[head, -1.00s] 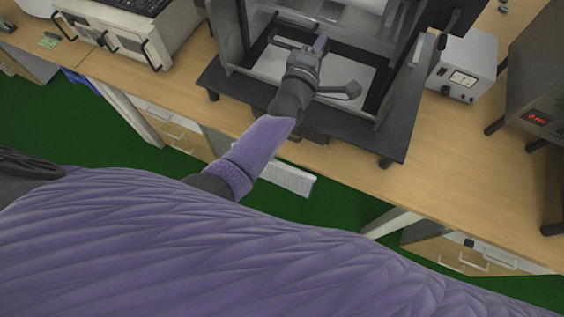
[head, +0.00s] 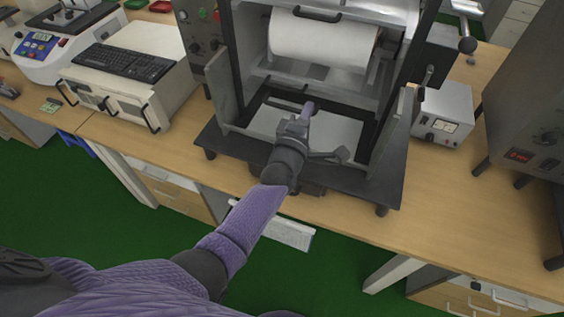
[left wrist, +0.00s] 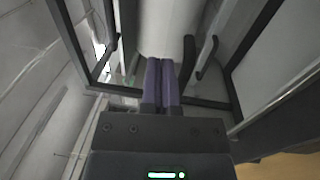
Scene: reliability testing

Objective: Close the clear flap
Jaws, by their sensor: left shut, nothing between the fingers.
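The clear flap (head: 345,132) appears as a pale pane in a dark frame, low in the front opening of the grey machine (head: 395,140). It looks swung down and open. Its dark frame also shows in the left wrist view (left wrist: 82,62). My left gripper (head: 307,108) is over the pane, with its purple fingers pointing into the machine. In the left wrist view the fingers (left wrist: 162,68) are together and empty, between two dark bars that look like handle parts. I cannot tell whether they touch the flap. My right gripper is out of view.
A white roller (head: 325,42) sits inside the machine, above and behind my gripper. Upright side plates flank the opening. A grey box (head: 442,115) stands to the right, and a keyboard (head: 122,62) lies on an instrument to the left. Wooden bench top (head: 450,190) is bare at front right.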

